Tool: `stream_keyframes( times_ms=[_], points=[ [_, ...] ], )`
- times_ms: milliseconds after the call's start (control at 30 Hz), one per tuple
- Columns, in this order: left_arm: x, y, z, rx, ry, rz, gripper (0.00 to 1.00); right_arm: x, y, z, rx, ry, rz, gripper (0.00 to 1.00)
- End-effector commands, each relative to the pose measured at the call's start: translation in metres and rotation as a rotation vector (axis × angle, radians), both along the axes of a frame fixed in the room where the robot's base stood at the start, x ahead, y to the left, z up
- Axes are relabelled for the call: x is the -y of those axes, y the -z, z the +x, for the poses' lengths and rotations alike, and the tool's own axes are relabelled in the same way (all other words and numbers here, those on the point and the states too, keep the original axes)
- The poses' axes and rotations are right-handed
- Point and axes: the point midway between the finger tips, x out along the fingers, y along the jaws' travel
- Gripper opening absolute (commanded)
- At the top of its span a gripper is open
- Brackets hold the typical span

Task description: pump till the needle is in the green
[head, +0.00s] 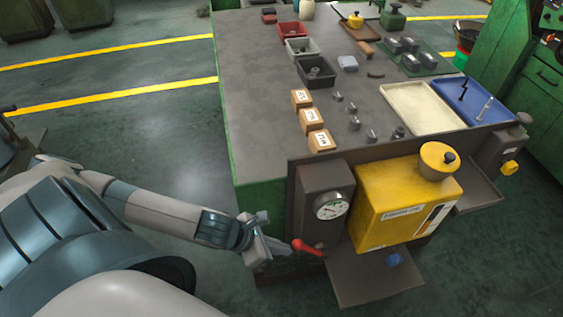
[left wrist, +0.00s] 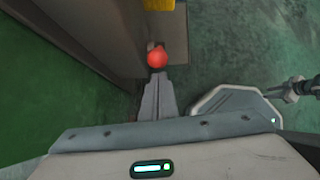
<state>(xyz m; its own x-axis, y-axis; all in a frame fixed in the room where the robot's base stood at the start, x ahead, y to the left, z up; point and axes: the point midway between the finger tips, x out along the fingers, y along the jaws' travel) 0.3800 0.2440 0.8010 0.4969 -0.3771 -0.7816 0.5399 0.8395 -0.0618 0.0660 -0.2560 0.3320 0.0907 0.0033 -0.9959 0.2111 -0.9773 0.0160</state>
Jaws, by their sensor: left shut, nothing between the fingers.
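The pump unit has a grey housing with a round white gauge (head: 331,206) on its front. The gauge is too small to read its needle or any green band. A lever with a red handle (head: 304,246) sticks out to the left below the gauge. Its round red knob (left wrist: 157,59) shows end-on in the left wrist view. My left gripper (head: 286,250) is shut and empty, just left of the red handle; its fingertips (left wrist: 158,80) point at the knob. I cannot tell whether they touch it.
A yellow tank (head: 400,205) with a round yellow cap (head: 438,160) stands right of the gauge. A grey tray (head: 370,277) juts out below it. The workbench (head: 258,80) holds bins, wooden blocks and small metal parts.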

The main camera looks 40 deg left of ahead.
Motion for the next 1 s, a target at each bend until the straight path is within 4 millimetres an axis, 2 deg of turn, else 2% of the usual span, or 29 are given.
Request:
stream_keyframes(
  times_ms=[267,467,667,1000],
  points=[
    [0.000,-0.001,0.000,0.000,0.000,0.000,0.00,0.000,-0.001,0.001,0.000,-0.001,0.000,0.33],
    [0.004,-0.009,0.005,0.002,0.001,-0.001,0.00,0.000,-0.010,0.001,0.001,-0.002,0.000,0.33],
    [0.012,-0.023,0.015,0.002,0.000,0.000,0.00,0.000,-0.030,0.001,0.000,-0.002,0.000,0.33],
    [0.038,-0.048,0.045,0.004,0.002,-0.002,0.00,0.000,-0.071,0.001,0.001,-0.001,0.001,0.33]
  ],
)
